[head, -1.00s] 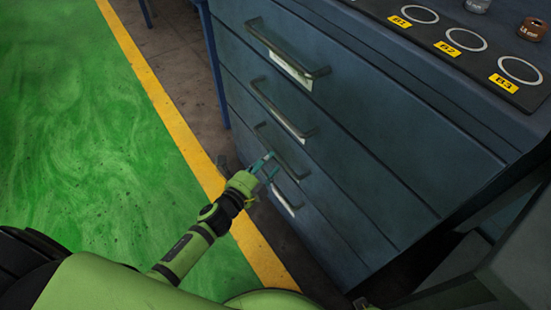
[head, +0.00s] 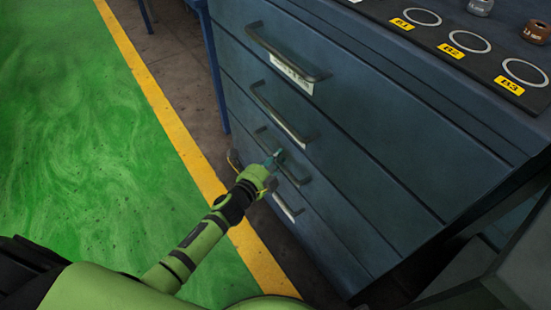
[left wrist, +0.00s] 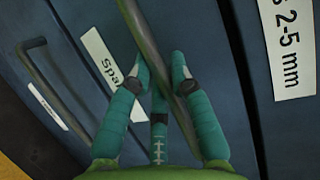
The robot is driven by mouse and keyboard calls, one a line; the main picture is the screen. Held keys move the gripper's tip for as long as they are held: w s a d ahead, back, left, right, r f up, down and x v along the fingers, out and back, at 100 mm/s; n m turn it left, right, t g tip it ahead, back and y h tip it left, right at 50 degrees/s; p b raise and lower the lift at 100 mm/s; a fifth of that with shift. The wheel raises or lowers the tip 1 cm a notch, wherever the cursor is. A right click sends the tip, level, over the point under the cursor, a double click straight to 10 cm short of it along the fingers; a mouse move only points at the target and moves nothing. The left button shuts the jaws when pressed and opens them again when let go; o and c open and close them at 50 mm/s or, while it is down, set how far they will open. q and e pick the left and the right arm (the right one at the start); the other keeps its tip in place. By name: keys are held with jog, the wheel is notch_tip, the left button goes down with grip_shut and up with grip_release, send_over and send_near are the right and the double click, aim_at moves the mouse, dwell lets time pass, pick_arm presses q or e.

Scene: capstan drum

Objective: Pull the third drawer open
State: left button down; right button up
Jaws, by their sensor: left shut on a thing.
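The third drawer (head: 340,218) is a dark blue front in a metal cabinet, flush with its neighbours. Its bar handle (head: 298,178) runs slantwise in the head view. My left gripper (head: 276,158) is at this handle and shut on it. In the left wrist view the handle (left wrist: 143,32) passes between my teal fingers (left wrist: 160,88). A white label (left wrist: 100,58) starting "Spa" lies beside the handle, partly hidden by a finger. My right gripper is not in view.
The second drawer's handle (head: 280,112) is just above and the bottom drawer's handle (head: 288,208) just below. A black board (head: 460,60) with ringed places is on the cabinet top. Green floor (head: 90,160) with a yellow line lies open to the left.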

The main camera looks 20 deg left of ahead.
pick_arm(q)
jog(key=s+a+p, duration=0.1)
jog(key=s+a, duration=0.8)
jog(key=s, duration=0.3)
jog(key=s+a+p, duration=0.2)
jog(key=s+a, duration=0.7)
jog(key=s, duration=0.2)
jog(key=shift+s+a, duration=0.25)
jog(key=shift+s, duration=0.15)
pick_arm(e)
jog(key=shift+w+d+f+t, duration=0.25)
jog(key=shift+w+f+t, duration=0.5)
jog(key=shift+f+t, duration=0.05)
pick_arm(q)
jog(key=c, duration=1.1)
grip_release()
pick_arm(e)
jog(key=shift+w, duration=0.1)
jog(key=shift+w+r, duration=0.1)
pick_arm(q)
jog(key=v, duration=1.2)
